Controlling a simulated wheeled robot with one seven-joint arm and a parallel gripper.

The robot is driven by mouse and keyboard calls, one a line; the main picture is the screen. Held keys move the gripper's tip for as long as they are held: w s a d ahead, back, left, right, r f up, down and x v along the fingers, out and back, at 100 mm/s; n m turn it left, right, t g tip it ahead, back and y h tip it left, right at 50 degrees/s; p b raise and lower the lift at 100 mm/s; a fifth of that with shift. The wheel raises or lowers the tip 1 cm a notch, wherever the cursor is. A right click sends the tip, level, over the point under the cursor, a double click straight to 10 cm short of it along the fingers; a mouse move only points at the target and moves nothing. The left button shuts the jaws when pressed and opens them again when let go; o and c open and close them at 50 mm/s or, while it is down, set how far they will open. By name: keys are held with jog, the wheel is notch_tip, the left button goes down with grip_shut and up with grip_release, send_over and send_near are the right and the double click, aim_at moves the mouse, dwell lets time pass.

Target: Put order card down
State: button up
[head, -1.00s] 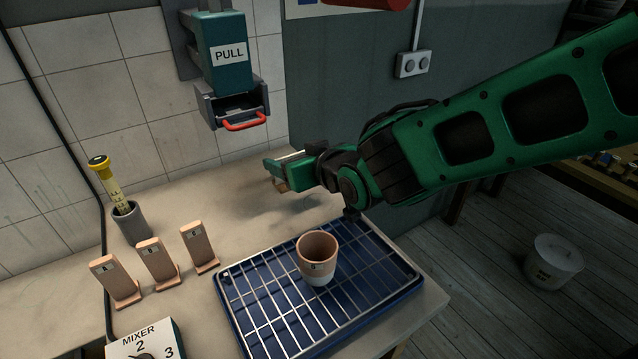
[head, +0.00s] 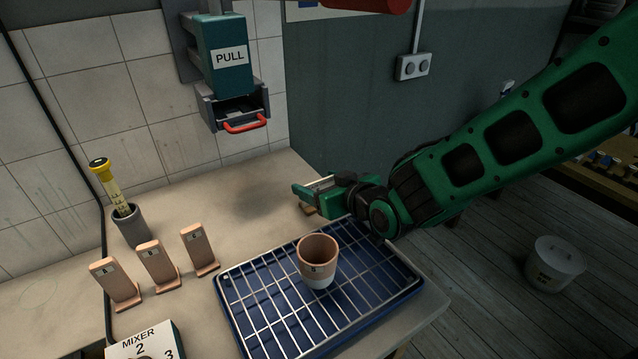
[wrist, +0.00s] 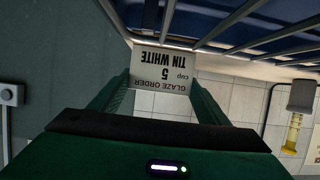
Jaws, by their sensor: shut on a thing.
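The order card (wrist: 163,68) is white, with "GLAZE ORDER", "cup 5" and "TIN WHITE" printed on it, upside down in the wrist view. My gripper (wrist: 160,88) is shut on it, with the card between the two green fingers. In the head view my gripper (head: 308,189) is over the back right of the counter, behind the rack. A small tan piece shows just under the fingers there; whether it touches the counter I cannot tell.
A tan and white cup (head: 318,260) stands on the wire rack over a blue tray (head: 232,318). Several tan lettered stands (head: 158,262) and a grey holder with a yellow-capped tube (head: 130,222) are at left. A teal "PULL" dispenser (head: 222,75) hangs on the wall. The back-middle counter (head: 245,205) is clear.

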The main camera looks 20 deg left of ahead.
jog(key=o, duration=1.1)
jog(key=shift+c, duration=0.2)
jog(key=v, duration=1.2)
jog(key=shift+w+d+r, duration=0.1)
